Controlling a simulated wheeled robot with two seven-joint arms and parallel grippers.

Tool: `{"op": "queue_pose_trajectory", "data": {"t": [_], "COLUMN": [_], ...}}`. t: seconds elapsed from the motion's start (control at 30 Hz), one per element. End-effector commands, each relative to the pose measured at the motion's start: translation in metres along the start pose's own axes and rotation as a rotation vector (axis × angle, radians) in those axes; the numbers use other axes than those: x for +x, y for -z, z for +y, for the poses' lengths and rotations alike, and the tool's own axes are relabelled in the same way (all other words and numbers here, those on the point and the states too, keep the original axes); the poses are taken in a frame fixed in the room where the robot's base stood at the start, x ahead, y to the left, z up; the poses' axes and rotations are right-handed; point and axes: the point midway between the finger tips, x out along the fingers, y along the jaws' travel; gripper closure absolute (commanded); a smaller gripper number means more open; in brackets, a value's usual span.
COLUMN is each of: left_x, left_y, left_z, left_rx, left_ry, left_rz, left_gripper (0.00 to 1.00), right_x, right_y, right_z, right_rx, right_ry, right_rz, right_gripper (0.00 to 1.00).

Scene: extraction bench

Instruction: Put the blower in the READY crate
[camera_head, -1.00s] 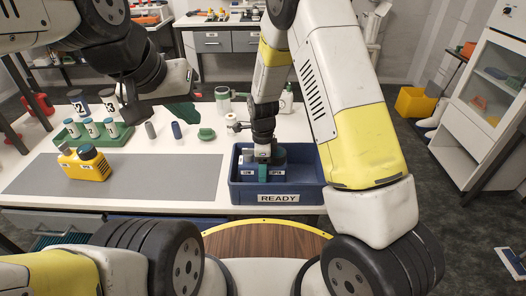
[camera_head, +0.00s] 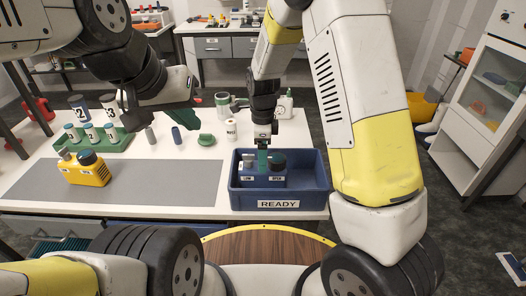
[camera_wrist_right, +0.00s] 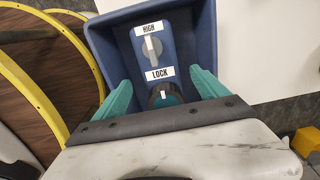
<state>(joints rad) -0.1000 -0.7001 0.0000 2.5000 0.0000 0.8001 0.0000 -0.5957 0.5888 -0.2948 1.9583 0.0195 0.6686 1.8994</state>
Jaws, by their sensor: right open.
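A blue device with two knobs, which I take for the blower (camera_head: 264,181), stands inside the blue READY crate (camera_head: 278,205). In the right wrist view the blower (camera_wrist_right: 153,47) shows labels HIGH and LOCK, with the crate (camera_wrist_right: 104,35) wall around it. My right gripper (camera_head: 262,159) is over the crate; in its wrist view the gripper (camera_wrist_right: 160,80) has its teal fingers spread on either side of the blower, with gaps between. My left gripper (camera_head: 190,117) hangs over the back of the table, its green fingers seen side-on, so its opening is unclear.
A yellow device (camera_head: 86,174) with a dark knob stands on the grey mat (camera_head: 160,183). A green tray (camera_head: 98,141) of capped bottles, small cylinders and a green piece (camera_head: 206,139) are behind it. The mat's right part is clear.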

Motion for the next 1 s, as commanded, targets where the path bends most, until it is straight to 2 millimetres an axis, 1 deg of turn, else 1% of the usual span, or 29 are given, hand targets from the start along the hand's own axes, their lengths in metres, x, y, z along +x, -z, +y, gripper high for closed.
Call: {"op": "queue_pose_trajectory", "data": {"t": [0.03, 0.1, 0.27, 0.33, 0.37, 0.47, 0.5, 0.57, 0.6, 0.7, 0.77, 0.8, 0.87, 0.9, 1.0], "left_x": [0.000, 0.000, 0.000, 0.000, 0.000, 0.000, 0.000, 0.000, 0.000, 0.000, 0.000, 0.000, 0.000, 0.000, 0.000], "left_y": [0.000, 0.000, 0.000, 0.000, 0.000, 0.000, 0.000, 0.000, 0.000, 0.000, 0.000, 0.000, 0.000, 0.000, 0.000], "left_z": [0.000, 0.000, 0.000, 0.000, 0.000, 0.000, 0.000, 0.000, 0.000, 0.000, 0.000, 0.000, 0.000, 0.000, 0.000], "left_rx": [0.000, 0.000, 0.000, 0.000, 0.000, 0.000, 0.000, 0.000, 0.000, 0.000, 0.000, 0.000, 0.000, 0.000, 0.000], "left_ry": [0.000, 0.000, 0.000, 0.000, 0.000, 0.000, 0.000, 0.000, 0.000, 0.000, 0.000, 0.000, 0.000, 0.000, 0.000], "left_rz": [0.000, 0.000, 0.000, 0.000, 0.000, 0.000, 0.000, 0.000, 0.000, 0.000, 0.000, 0.000, 0.000, 0.000, 0.000], "left_gripper": [1.00, 1.00, 1.00, 1.00, 1.00, 1.00, 1.00, 1.00, 1.00, 1.00, 1.00, 1.00, 1.00, 1.00, 1.00], "right_x": [-0.010, -0.019, -0.034, -0.043, -0.050, -0.079, -0.095, -0.118, -0.134, -0.168, -0.186, -0.196, -0.211, -0.219, -0.234], "right_y": [-0.001, -0.001, 0.001, 0.004, 0.007, 0.021, 0.029, 0.042, 0.051, 0.072, 0.085, 0.093, 0.104, 0.112, 0.127], "right_z": [-0.001, -0.001, 0.000, 0.002, 0.003, 0.011, 0.017, 0.028, 0.036, 0.059, 0.075, 0.086, 0.103, 0.115, 0.144], "right_rx": [0.000, -0.001, -0.005, -0.031, -0.051, -0.169, -0.233, -0.346, -0.426, -0.628, -0.748, -0.830, -0.950, -1.029, -1.218], "right_ry": [0.004, 0.002, 0.002, 0.009, 0.015, 0.050, 0.074, 0.116, 0.149, 0.239, 0.297, 0.335, 0.392, 0.427, 0.501], "right_rz": [-0.002, -0.001, -0.003, -0.016, -0.025, -0.071, -0.091, -0.117, -0.129, -0.136, -0.124, -0.110, -0.076, -0.047, 0.043], "right_gripper": [0.17, 0.17, 0.17, 0.17, 0.17, 0.17, 0.17, 0.17, 0.17, 0.17, 0.17, 0.17, 0.17, 0.17, 0.17]}}
